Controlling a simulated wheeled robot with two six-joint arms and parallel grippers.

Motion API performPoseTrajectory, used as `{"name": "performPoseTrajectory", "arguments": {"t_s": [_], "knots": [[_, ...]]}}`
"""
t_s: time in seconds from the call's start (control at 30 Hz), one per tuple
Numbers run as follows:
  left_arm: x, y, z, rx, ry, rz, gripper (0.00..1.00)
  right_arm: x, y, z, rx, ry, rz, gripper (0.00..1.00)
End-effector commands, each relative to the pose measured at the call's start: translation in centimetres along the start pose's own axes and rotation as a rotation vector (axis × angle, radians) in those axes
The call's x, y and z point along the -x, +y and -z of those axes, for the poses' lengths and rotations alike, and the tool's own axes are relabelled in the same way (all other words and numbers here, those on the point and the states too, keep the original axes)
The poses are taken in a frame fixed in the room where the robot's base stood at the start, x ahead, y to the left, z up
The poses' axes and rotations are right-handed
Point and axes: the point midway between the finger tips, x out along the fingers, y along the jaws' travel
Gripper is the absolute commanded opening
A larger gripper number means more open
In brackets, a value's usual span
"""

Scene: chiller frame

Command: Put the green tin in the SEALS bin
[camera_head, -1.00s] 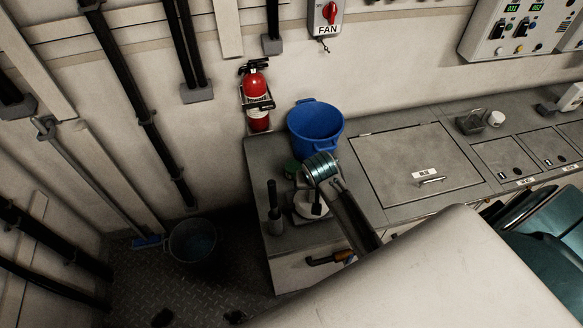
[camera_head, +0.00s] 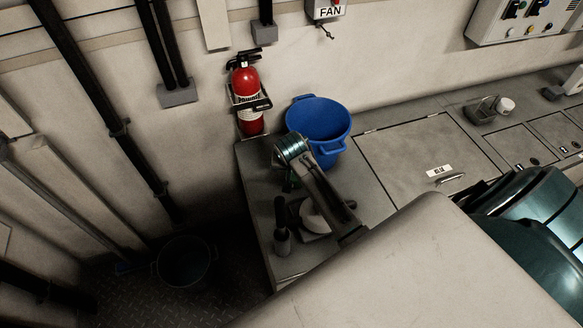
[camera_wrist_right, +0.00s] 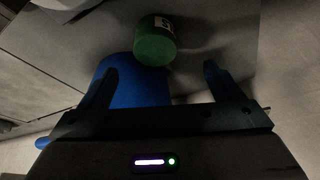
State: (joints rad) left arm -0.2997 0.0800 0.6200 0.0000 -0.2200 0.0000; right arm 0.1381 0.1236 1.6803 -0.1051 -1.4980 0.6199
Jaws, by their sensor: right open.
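The green tin (camera_wrist_right: 155,42) with a pale label shows in the right wrist view, standing on the grey counter (camera_wrist_right: 200,22). My right gripper (camera_wrist_right: 158,76) is open, with a finger to either side below the tin in the picture; the tin is not gripped. I cannot make out a bin marked SEALS in any view. My left gripper is not in view.
A blue bucket (camera_head: 319,121) stands on the counter right behind my wrist; it also shows in the right wrist view (camera_wrist_right: 128,78). A white round object (camera_head: 313,215) and a dark upright tool (camera_head: 281,232) are close by. A red extinguisher (camera_head: 246,94) hangs behind.

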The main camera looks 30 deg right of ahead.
Motion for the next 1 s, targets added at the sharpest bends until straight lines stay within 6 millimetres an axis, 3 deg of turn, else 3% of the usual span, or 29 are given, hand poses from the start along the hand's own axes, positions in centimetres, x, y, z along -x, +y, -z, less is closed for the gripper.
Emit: {"name": "performPoseTrajectory", "arguments": {"t_s": [0.3, 0.57, 0.8, 1.0], "knots": [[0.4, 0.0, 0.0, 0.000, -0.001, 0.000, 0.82, -4.5, 0.1, 0.0, 0.000, -0.002, -0.002, 0.87], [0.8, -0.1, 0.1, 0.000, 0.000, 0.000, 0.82, -6.2, 0.2, 0.0, 0.000, -0.001, -0.002, 0.87], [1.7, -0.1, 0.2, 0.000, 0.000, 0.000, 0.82, -9.3, 0.7, 0.1, 0.000, -0.003, -0.002, 0.87], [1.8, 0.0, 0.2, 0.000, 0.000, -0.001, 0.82, -10.7, 0.7, 0.0, 0.001, -0.001, 0.000, 0.87]]}}
